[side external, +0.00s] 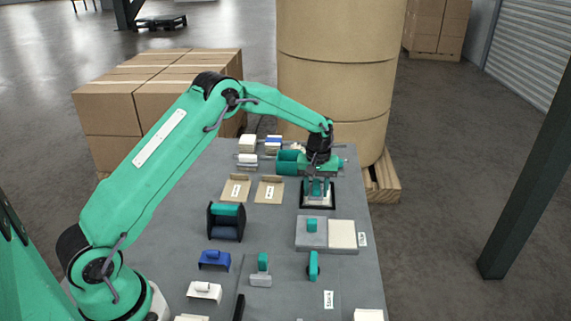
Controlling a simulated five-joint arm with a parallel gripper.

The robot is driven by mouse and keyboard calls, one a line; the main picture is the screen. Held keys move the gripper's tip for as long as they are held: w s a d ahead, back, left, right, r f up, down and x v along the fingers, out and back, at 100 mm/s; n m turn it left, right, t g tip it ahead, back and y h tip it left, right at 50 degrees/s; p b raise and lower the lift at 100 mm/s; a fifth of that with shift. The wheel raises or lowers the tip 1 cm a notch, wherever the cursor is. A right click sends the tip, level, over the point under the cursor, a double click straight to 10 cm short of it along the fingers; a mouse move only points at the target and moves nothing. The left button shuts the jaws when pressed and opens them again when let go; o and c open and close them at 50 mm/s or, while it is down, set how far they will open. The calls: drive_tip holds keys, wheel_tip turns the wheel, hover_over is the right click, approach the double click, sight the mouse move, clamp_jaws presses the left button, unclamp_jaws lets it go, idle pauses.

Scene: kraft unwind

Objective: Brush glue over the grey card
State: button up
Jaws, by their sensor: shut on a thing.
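My gripper (318,193) is at the far right part of the grey bench, low over a black-rimmed tray (318,206). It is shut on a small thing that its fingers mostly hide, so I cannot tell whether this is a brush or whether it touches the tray. Nearer the camera, a grey square (305,239) with a teal block on it lies beside a cream square (342,234) on a grey plate. I cannot tell for sure which grey piece is the card.
Two tan trays (269,190) lie left of my gripper, and a black stand with a teal roller (227,221) is nearer. Small teal, blue and white tools (213,260) fill the front. A big kraft roll (338,62) stands behind the bench (274,228). Cartons (108,110) stand at back left.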

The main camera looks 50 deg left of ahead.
drive_tip(key=shift+w+a, duration=0.15)
drive_tip(key=shift+a, duration=0.05)
drive_tip(key=shift+w+a+f, duration=0.15)
drive_tip(key=shift+w+a, duration=0.95)
drive_tip(key=shift+a, duration=0.05)
drive_tip(key=shift+w+a, duration=0.1)
drive_tip(key=shift+w+a, duration=0.65)
drive_tip(key=shift+a, duration=0.05)
drive_tip(key=c, duration=0.4)
drive_tip(key=shift+w+a+r, duration=0.2)
drive_tip(key=shift+w+a, duration=0.45)
drive_tip(key=shift+w+a+r, duration=0.15)
drive_tip(key=shift+w+a, duration=0.15)
